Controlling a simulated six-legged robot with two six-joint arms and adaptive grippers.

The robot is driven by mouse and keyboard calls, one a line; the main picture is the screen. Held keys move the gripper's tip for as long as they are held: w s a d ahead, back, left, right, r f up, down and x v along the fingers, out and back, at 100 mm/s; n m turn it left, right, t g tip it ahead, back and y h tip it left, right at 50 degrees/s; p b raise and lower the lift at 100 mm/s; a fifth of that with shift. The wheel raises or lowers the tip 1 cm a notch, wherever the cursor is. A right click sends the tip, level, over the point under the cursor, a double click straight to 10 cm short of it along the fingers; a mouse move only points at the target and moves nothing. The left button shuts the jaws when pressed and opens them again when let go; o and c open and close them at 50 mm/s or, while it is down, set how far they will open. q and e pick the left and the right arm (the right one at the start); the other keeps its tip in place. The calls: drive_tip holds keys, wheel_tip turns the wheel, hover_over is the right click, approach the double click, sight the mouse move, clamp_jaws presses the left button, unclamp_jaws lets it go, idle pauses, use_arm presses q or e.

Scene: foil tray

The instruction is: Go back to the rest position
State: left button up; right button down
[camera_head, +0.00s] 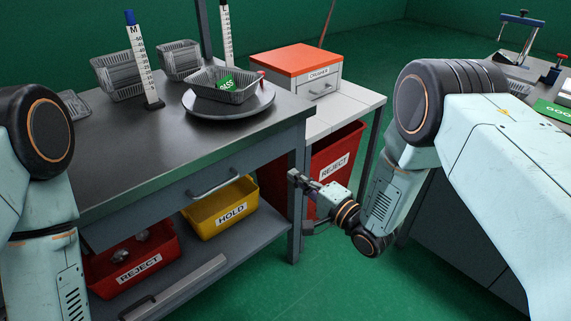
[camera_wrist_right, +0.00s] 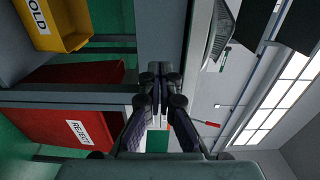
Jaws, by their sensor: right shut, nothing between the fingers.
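My right gripper (camera_head: 297,178) is shut and empty, off the right front corner of the dark workbench. Its closed fingers also show in the right wrist view (camera_wrist_right: 160,75), with nothing between them. My left arm shows at the left edge of the head view, but its gripper is out of the picture. A foil tray (camera_head: 240,95) sits on a round grey plate (camera_head: 205,109) on the bench, with a green card in it. The right gripper is apart from the tray.
The workbench (camera_head: 130,170) has a drawer handle in front. Below are a yellow HOLD bin (camera_head: 205,220) and a red REJECT bin (camera_head: 115,282). Another red REJECT bin (camera_head: 345,150) stands behind my right gripper. An orange-topped drawer box (camera_head: 295,60) is on a white table. Green floor is clear.

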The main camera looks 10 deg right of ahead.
drive_tip(key=s+d+f+n+g+h, duration=0.4)
drive_tip(key=s+f, duration=0.4)
drive_tip(key=s, duration=0.1)
drive_tip(key=s+d+f+n+g+h, duration=0.3)
drive_tip(key=s+d+f+n, duration=0.1)
drive_tip(key=s+f, duration=0.45)
drive_tip(key=s+d+n+g+h, duration=0.1)
drive_tip(key=s+g, duration=0.3)
drive_tip(key=s, duration=0.8)
drive_tip(key=s+d+n+g+h, duration=0.1)
drive_tip(key=s+d+g+h, duration=0.1)
drive_tip(key=s, duration=1)
drive_tip(key=shift+d+r+n+g, duration=0.3)
drive_tip(key=shift+d+n+g, duration=0.15)
drive_tip(key=shift+g, duration=0.55)
